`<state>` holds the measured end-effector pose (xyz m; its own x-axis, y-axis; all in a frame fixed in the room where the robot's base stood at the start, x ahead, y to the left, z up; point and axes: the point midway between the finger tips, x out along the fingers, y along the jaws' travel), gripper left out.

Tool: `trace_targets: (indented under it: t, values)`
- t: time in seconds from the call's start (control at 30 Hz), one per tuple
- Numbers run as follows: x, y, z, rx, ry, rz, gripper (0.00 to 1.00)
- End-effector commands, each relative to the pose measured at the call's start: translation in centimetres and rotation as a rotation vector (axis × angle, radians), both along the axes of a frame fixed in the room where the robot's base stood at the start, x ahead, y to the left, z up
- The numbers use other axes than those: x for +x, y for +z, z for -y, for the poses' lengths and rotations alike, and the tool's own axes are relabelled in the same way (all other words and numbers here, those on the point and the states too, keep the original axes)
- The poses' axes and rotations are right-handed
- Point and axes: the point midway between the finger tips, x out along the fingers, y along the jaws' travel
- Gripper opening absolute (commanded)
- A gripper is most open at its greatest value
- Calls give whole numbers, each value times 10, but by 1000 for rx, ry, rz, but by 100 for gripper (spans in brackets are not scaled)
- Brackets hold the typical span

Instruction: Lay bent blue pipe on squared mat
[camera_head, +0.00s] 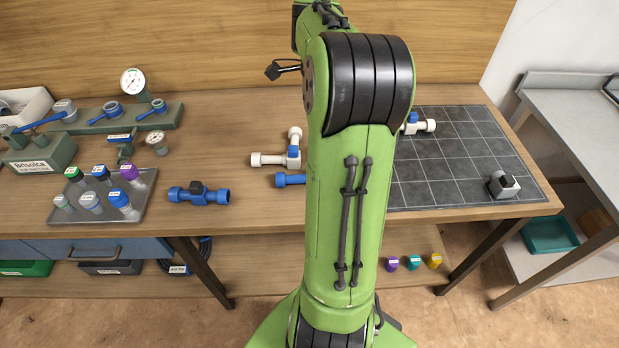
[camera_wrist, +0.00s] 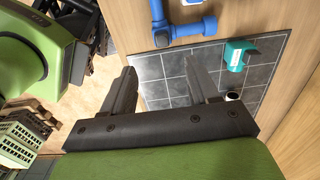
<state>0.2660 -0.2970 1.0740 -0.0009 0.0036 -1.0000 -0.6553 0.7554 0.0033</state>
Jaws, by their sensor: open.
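The bent blue pipe (camera_wrist: 186,32) lies on the wooden bench just beyond the squared mat's edge in the wrist view. In the head view a blue end (camera_head: 290,180) shows left of my arm; the rest is hidden behind it. The squared mat (camera_head: 443,161) is dark grey with light lines, right of my arm; it also shows in the wrist view (camera_wrist: 172,88). My gripper (camera_wrist: 160,72) is open with nothing between its fingers, over the mat's side and short of the pipe in the wrist picture. My arm hides the gripper in the head view.
A teal part (camera_wrist: 238,54) sits near the mat's edge. A white valve with a blue handle (camera_head: 416,125) and a grey-white block with a black top (camera_head: 503,185) are on the mat. The mat's middle right is clear.

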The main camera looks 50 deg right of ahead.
Motion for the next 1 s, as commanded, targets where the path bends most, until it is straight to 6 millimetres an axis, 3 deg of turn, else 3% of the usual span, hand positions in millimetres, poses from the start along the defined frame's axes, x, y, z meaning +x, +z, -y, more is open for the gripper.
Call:
trace_targets:
  t: [0.03,0.2,0.47,0.63,0.73,0.93,1.0]
  values:
    - [-1,-16,-1,5,1,-3,60]
    - [-1,-60,-1,4,3,-3,60]
    - [0,-96,-1,2,5,-1,60]
    - [1,-130,0,3,6,-3,60]
    - [1,-140,1,0,6,-1,60]
    - [1,-140,1,-1,7,-1,60]
    - [1,-139,1,-1,7,-1,52]
